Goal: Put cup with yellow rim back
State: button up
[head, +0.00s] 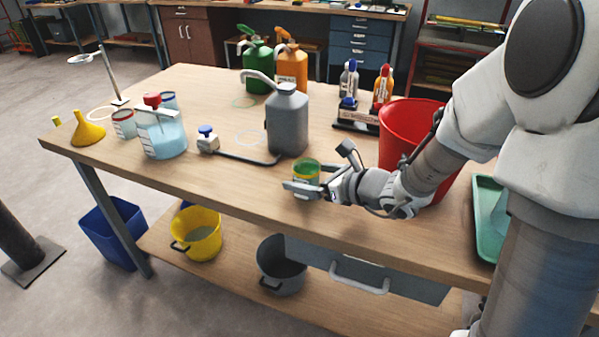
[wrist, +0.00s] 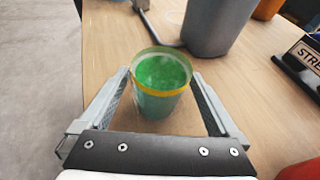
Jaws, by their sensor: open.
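The cup with the yellow rim (head: 306,171) stands upright near the front of the wooden table and holds green liquid. In the wrist view the cup (wrist: 160,84) is between the two open fingers of my gripper (wrist: 163,100). Gaps show between the cup and the fingers, though the left finger comes close to it. In the head view my gripper (head: 309,190) is low at the table top, around the cup, and hides part of its lower side.
A grey canister (head: 288,122) with a hose stands behind the cup. A red bucket (head: 408,135) stands to the right. A beaker of blue liquid (head: 161,135), other cups (head: 124,124) and a yellow funnel (head: 87,133) are at the left. The table (head: 225,178) is clear at front left.

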jog(key=p+v, duration=0.1)
jog(key=v, duration=0.8)
jog(key=shift+d+p, duration=0.1)
jog(key=shift+p, duration=0.3)
jog(key=s+a+r+n+g+h, duration=0.1)
jog(key=s+a+r+n+g, duration=0.15)
jog(key=s+n, duration=0.4)
jog(key=s+a+r+n+g, duration=0.1)
jog(key=s+n+g, duration=0.2)
jog(key=s+n, duration=0.3)
jog(key=s+d+r+n+h, duration=0.1)
jog(key=s+d+n+h, duration=0.3)
jog(key=n, duration=0.4)
jog(key=s+d+r+n+t+h, duration=0.2)
jog(key=d+r+n+h, duration=0.3)
jog(key=d, duration=0.3)
notch_tip(320, 180, up, 13)
jog(key=p, duration=1.3)
jog(key=shift+a+n+p, duration=0.2)
jog(key=shift+n+p, duration=0.2)
jog(key=shift+n, duration=0.05)
